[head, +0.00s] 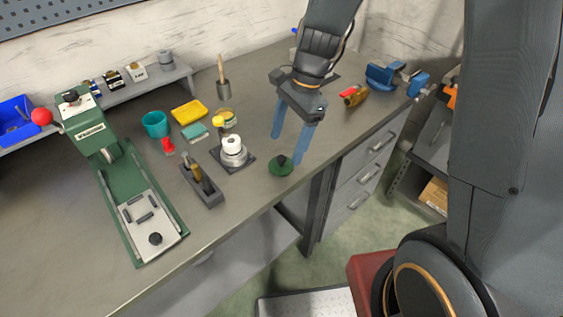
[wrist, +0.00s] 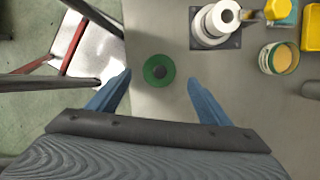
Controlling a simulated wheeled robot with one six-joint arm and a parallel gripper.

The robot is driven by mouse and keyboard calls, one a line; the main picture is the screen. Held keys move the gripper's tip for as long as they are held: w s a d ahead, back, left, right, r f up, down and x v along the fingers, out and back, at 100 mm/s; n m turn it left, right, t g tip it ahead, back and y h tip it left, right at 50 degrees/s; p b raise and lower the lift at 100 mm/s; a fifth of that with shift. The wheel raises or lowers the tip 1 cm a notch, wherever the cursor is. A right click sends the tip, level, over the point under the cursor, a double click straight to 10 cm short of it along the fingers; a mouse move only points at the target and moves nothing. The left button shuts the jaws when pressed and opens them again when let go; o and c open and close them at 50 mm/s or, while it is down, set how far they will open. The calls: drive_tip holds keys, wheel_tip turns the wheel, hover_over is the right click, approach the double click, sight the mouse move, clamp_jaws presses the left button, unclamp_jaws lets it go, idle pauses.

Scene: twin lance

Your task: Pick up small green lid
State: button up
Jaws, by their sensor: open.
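The small green lid (head: 281,167) lies flat on the grey workbench near its front edge in the head view. It is a green disc with a dark knob at its centre. It also shows in the wrist view (wrist: 159,71), centred between the fingertips. My gripper (head: 287,150) is open and empty, with its two blue fingers pointing down above the lid. In the wrist view my gripper (wrist: 159,80) has one finger on each side of the lid, with a gap on both sides. I cannot tell the exact height above the bench.
A white roll on a metal base (head: 233,153) stands left of the lid. A grey holder with tools (head: 203,187) and a green press (head: 120,180) are further left. A screwdriver (head: 355,96) and blue vise (head: 385,77) lie right. The bench edge is close to the lid.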

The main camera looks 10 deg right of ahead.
sight(283, 157)
drive_tip(key=shift+p+x, duration=0.6)
drive_tip(key=shift+x, duration=1.95)
drive_tip(key=shift+d, duration=0.15)
drive_tip(key=shift+c, duration=0.5)
drive_tip(key=c, duration=1)
